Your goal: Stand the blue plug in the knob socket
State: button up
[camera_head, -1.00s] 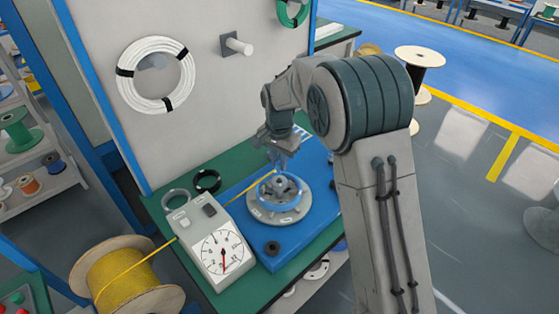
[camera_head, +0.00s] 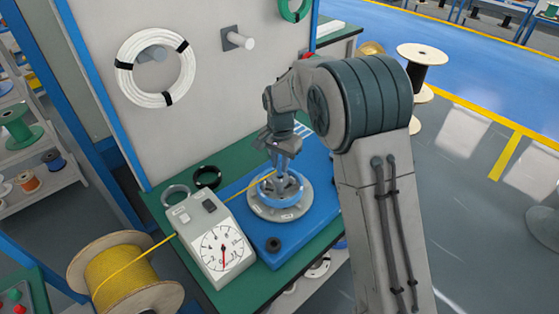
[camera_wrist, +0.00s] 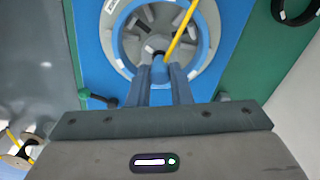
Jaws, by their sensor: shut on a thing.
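The blue plug (camera_wrist: 160,72) is between my gripper's (camera_wrist: 161,82) fingertips in the wrist view. My gripper is shut on it. A yellow cable (camera_wrist: 181,28) runs up and right from near the plug. The gripper (camera_head: 282,172) is over the middle of a round grey fixture with a blue ring (camera_head: 266,204) in the head view. The fixture's grey centre (camera_wrist: 138,24) shows behind the plug in the wrist view. I cannot tell whether the plug touches it. A black round knob (camera_head: 273,244) sits on the blue base plate (camera_head: 300,234); I cannot clearly make out the knob socket.
A grey dial box (camera_head: 221,254) stands on the green bench left of the fixture. Grey and black rings (camera_head: 208,177) lie behind it. The yellow cable reaches a spool (camera_head: 112,272) at left. A dark green handle (camera_wrist: 100,101) shows on the plate in the wrist view.

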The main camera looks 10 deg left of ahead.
jog(key=shift+f+b, duration=0.35)
jog(key=shift+f, duration=0.35)
jog(key=shift+f+b, duration=0.3)
jog(key=shift+f, duration=0.1)
dwell(0.4)
jog(key=o, duration=0.8)
jog(key=shift+r, duration=0.15)
notch_tip(320, 180, up, 8)
jog(key=p, duration=0.5)
